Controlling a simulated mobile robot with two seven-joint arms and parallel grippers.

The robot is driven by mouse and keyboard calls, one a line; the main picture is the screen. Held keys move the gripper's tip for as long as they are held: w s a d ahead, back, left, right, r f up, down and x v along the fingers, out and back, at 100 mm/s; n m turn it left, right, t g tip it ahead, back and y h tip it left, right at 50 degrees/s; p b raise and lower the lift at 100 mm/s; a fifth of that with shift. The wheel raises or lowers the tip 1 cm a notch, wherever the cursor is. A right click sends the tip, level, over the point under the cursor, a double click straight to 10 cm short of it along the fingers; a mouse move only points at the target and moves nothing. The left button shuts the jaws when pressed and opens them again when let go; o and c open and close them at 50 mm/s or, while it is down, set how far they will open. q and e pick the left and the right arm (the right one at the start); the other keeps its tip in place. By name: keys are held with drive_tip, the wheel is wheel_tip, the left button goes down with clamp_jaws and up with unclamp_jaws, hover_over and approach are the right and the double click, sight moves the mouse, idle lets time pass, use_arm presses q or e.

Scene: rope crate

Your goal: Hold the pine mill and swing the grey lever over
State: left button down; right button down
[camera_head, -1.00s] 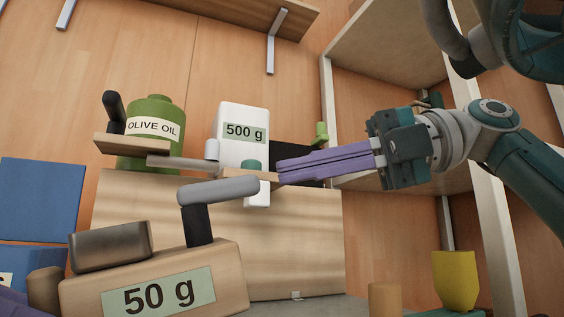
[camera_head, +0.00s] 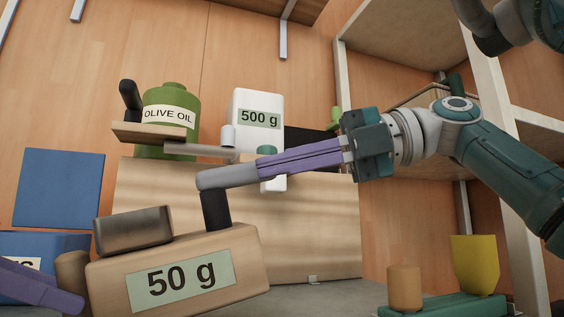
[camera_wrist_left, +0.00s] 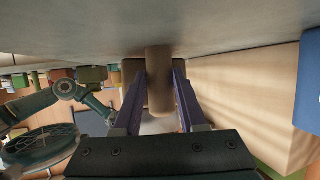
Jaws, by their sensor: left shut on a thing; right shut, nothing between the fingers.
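The pine mill (camera_head: 250,275) is a light wooden block with a "50 g" label, at the lower left of the head view. Its grey lever (camera_head: 222,178) sits on a black post on top and points right. My left gripper (camera_head: 62,297) is at the lower left, partly cut off by the frame, shut on the mill's brown knob (camera_head: 73,272); the knob shows between the purple fingers in the left wrist view (camera_wrist_left: 158,85). My right gripper (camera_head: 260,168) is shut and empty. Its purple fingertips overlap the lever's right end; I cannot tell whether they touch.
Behind the mill stands a large wooden box (camera_head: 300,235). Behind are a green olive oil bottle (camera_head: 168,95), a white "500 g" container (camera_head: 257,100) and a wooden piece with a black knob (camera_head: 150,132). Orange (camera_head: 404,288) and yellow (camera_head: 474,265) pieces stand at the lower right.

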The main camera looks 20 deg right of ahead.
use_arm(q)
drive_tip(key=shift+f, duration=0.15)
use_arm(e)
drive_tip(key=shift+w+d+r, duration=0.1)
drive_tip(key=shift+w+d, duration=0.1)
drive_tip(key=shift+w, duration=0.25)
drive_tip(key=shift+w+d+r, duration=0.1)
drive_tip(key=shift+w+d, duration=0.15)
drive_tip(key=shift+w, duration=0.65)
drive_tip(key=shift+w+d+r, duration=0.1)
drive_tip(key=shift+w+d, duration=0.1)
drive_tip(key=shift+w, duration=0.8)
drive_tip(key=v, duration=1.2)
